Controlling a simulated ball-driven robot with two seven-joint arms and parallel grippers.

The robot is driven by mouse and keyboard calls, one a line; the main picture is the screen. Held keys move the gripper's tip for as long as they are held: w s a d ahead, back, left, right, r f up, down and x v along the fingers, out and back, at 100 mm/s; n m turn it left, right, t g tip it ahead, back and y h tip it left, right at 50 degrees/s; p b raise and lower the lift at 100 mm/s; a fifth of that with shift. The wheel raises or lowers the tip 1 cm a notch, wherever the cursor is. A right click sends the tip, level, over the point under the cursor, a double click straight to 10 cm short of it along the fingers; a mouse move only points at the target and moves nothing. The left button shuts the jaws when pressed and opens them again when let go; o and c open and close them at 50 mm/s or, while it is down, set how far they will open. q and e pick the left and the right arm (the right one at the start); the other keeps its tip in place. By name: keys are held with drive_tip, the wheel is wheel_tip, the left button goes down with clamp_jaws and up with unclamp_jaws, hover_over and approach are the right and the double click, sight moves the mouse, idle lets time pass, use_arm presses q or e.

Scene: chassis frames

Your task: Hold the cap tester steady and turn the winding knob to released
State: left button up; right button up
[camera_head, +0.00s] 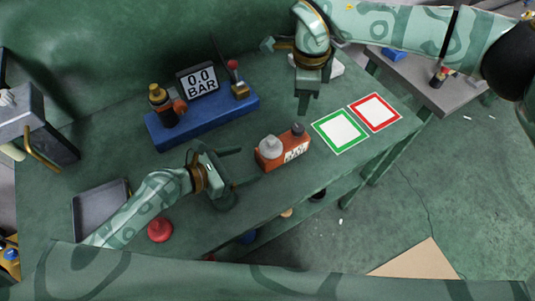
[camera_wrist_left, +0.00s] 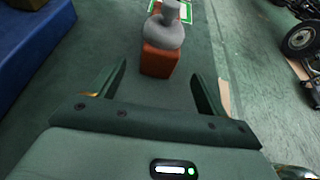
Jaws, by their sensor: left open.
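A small orange box (camera_head: 272,164) with a white label stands on the green bench. It has a grey rounded knob (camera_head: 271,146) on its left end and a dark knob (camera_head: 298,129) on its right end. It looks like the cap tester, but its lettering is too small to read. My left gripper (camera_head: 240,178) is open and empty, just left of the box. In the left wrist view, the grey knob (camera_wrist_left: 164,30) and orange box (camera_wrist_left: 157,62) sit ahead, beyond the fingertips. My right gripper (camera_head: 304,103) points down behind the box; its finger gap is hidden.
A blue stand (camera_head: 212,119) with a "0.0 BAR" display (camera_head: 202,80) is at the back left. Green-framed (camera_head: 340,131) and red-framed (camera_head: 375,112) squares lie right of the box. A grey tray (camera_head: 98,207) and red knob-like part (camera_head: 160,229) are at the front left.

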use_arm(q)
drive_tip(key=x, duration=0.9)
drive_tip(key=shift+w+d+f, duration=0.15)
drive_tip(key=shift+d+f, duration=0.05)
